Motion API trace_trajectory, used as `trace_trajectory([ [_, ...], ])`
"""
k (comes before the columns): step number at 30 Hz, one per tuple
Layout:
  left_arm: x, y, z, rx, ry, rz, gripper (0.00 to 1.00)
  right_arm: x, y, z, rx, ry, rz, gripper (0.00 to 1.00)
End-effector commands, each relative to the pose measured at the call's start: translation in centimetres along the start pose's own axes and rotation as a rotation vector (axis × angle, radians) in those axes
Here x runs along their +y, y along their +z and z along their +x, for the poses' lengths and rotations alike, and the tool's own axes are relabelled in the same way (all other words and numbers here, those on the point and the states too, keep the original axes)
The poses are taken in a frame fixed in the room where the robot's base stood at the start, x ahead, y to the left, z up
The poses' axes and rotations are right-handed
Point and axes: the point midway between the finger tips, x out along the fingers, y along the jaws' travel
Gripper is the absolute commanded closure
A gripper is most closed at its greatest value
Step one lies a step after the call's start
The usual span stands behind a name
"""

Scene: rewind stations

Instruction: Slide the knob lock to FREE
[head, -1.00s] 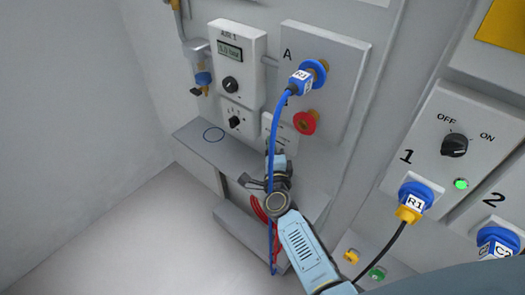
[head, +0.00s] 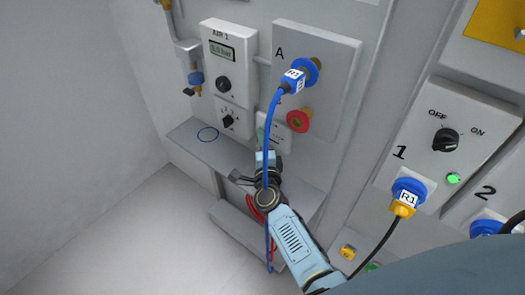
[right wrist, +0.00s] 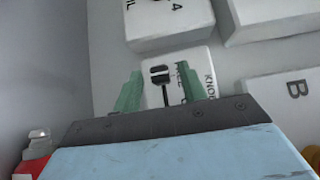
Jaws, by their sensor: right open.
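In the right wrist view the plate (right wrist: 197,62) shows a black slider (right wrist: 160,75) on a dark vertical slot, with sideways lettering that reads partly FREE and KNOB. My right gripper (head: 266,140) is at the plate. In the right wrist view its two green fingers (right wrist: 159,76) are open, one on each side of the slider, apart from each other. I cannot tell whether either touches the slider. My left gripper is not in view.
The AIR 1 unit (head: 228,65) is at left above a grey shelf (head: 190,135). Floor at lower left is clear.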

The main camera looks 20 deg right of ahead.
Motion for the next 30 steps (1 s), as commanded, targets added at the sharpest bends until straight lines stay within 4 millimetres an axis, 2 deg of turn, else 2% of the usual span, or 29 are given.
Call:
trace_trajectory([
  [5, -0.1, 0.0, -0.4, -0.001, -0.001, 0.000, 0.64, 0.0, 0.1, -2.2, -0.001, 0.002, 0.000, 0.58],
  [12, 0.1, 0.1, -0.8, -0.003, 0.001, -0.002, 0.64, 0.0, 0.0, -7.5, 0.000, 0.003, 0.001, 0.58],
  [18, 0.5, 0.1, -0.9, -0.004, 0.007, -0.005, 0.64, 0.0, 0.0, -11.2, -0.001, 0.002, 0.000, 0.58],
  [24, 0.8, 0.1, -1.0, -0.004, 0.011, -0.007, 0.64, -0.1, 0.1, -13.0, -0.001, 0.000, 0.001, 0.58],
  [30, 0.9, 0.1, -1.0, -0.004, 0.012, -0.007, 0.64, -0.1, 0.1, -13.2, -0.001, -0.001, 0.001, 0.58],
])
